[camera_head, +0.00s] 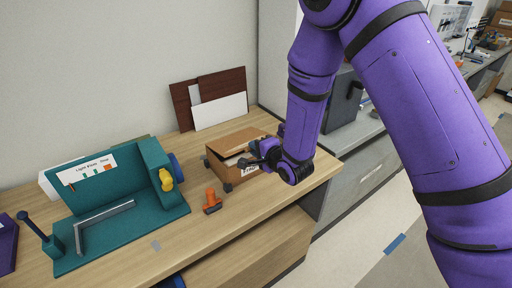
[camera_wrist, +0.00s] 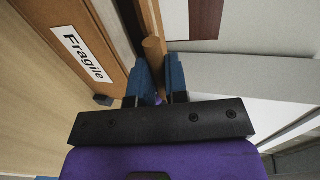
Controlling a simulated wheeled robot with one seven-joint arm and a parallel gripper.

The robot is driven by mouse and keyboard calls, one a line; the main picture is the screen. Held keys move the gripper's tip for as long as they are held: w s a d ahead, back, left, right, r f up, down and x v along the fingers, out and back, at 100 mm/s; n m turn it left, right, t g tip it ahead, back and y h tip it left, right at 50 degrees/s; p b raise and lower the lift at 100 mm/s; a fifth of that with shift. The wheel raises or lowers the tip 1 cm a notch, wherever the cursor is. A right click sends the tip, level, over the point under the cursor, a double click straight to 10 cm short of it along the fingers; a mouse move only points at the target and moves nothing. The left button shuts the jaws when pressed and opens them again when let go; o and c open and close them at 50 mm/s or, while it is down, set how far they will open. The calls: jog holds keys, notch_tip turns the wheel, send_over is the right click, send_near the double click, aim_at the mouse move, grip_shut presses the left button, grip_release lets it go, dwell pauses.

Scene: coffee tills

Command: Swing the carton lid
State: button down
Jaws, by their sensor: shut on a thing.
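A brown carton (camera_head: 222,170) stands on the wooden bench, with its lid (camera_head: 236,140) at the top, raised at the back. A white label on its front is partly covered by my gripper. In the wrist view the carton (camera_wrist: 108,75) is at the left with a "Fragile" label (camera_wrist: 82,53). My gripper (camera_head: 250,162) is at the carton's front right. In the wrist view my gripper's blue fingers (camera_wrist: 159,70) are closed around a narrow tan-brown piece (camera_wrist: 154,50), which looks like part of the lid. Exactly where it joins is hidden.
An orange tool (camera_head: 211,201) stands on the bench left of the carton. A teal fixture (camera_head: 110,215) with a yellow part (camera_head: 166,180) is further left. Dark red and white panels (camera_head: 208,98) lean on the wall behind. The bench's front edge is near the carton.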

aim_at(252, 157)
jog(key=shift+s+d+f, duration=0.1)
jog(key=shift+s+f, duration=0.1)
jog(key=shift+f, duration=0.85)
jog(key=shift+s+d+f, duration=0.1)
jog(key=shift+s+f, duration=0.1)
jog(key=shift+f, duration=0.85)
jog(key=shift+f, duration=0.2)
jog(key=c, duration=1.1)
grip_release()
jog(key=shift+o, duration=0.2)
